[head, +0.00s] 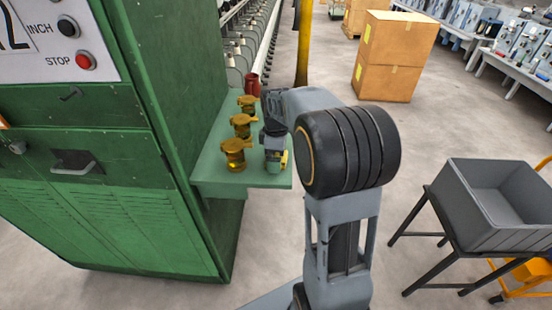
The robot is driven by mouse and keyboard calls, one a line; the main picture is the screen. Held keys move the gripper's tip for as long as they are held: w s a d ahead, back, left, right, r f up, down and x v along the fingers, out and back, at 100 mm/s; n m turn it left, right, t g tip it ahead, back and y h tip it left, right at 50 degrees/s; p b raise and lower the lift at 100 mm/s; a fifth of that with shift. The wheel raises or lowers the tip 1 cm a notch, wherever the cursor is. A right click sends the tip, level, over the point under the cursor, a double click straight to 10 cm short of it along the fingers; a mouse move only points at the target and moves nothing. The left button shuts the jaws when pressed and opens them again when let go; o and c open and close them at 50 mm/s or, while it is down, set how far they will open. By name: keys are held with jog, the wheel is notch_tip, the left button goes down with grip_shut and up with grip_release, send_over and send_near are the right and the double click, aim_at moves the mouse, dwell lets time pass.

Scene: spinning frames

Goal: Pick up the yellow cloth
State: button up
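My gripper (276,157) is over the right part of a green shelf (212,165) that sticks out from the green machine. It is small and dark in the head view, and its fingertips are not clear, so I cannot tell whether it is open or shut. A small yellow patch (284,161) shows right at the gripper. It may be the yellow cloth, mostly hidden by the gripper, but I cannot tell its shape or whether it is held. No other yellow cloth shows plainly.
Three brass-coloured fittings (234,155) stand in a row left of my gripper, with a red cup (253,84) behind them. The green machine (150,130) fills the left. A grey bin (478,232) on a black stand is at right. Cardboard boxes (388,75) stand behind, with open floor between.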

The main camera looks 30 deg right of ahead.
jog(key=shift+f, duration=0.35)
jog(key=c, duration=1)
jog(key=shift+r, duration=0.1)
jog(key=shift+r, duration=0.5)
jog(key=s+a+r+b, duration=0.2)
jog(key=s+a+r, duration=0.7)
jog(key=a+r, duration=0.1)
jog(key=shift+s+r, duration=0.4)
jog(key=shift+r, duration=0.5)
